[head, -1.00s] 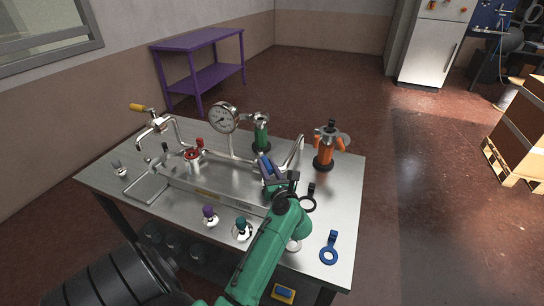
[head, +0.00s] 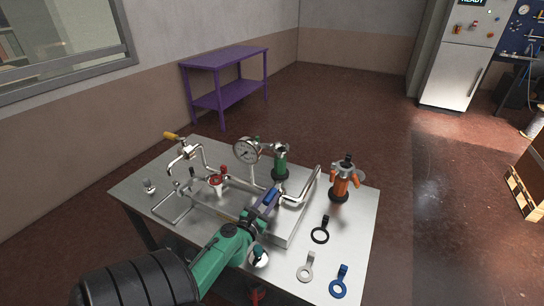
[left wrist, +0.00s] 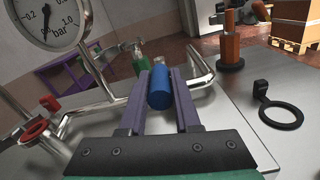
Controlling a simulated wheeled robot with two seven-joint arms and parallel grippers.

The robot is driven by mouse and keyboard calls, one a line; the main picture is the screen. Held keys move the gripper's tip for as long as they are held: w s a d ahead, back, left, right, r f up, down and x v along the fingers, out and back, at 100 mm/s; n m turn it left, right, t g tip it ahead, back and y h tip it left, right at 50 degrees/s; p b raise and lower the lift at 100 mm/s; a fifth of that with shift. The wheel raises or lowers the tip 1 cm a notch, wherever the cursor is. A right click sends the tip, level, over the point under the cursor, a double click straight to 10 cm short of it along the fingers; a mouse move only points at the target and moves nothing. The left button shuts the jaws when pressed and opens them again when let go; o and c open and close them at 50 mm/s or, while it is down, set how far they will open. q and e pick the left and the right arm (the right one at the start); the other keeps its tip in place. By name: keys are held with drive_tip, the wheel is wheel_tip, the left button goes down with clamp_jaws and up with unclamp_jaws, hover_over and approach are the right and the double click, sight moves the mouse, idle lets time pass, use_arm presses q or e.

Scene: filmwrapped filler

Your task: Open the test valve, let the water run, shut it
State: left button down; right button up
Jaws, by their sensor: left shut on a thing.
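A bench-top pipe rig stands on a steel table, with bent metal pipes (head: 315,178) and a round dial gauge (head: 247,150). My left gripper (head: 268,202) is at the rig's near right side, shut on a blue handle (left wrist: 160,88). In the left wrist view the blue handle lies between the two purple-grey fingers. Whether this handle belongs to the test valve I cannot tell; its lower part is hidden. A red handwheel (head: 216,181) and a yellow-handled tap (head: 171,136) are farther left on the rig. No running water shows.
A green-bodied fitting (head: 280,163) and an orange one (head: 343,181) stand behind and right of my gripper. A black ring tag (head: 320,236), a grey one (head: 306,268) and a blue one (head: 338,284) lie on the table's right part. A purple table (head: 225,60) stands behind.

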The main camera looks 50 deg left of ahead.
use_arm(q)
drive_tip(key=shift+r, duration=0.1)
idle(0.3)
drive_tip(key=c, duration=0.6)
unclamp_jaws()
drive_tip(key=shift+a, duration=0.1)
drive_tip(key=shift+w, duration=0.1)
drive_tip(key=b+v, duration=0.6)
drive_tip(key=v, duration=0.8)
drive_tip(key=shift+s, duration=0.3)
drive_tip(key=shift+f, duration=0.2)
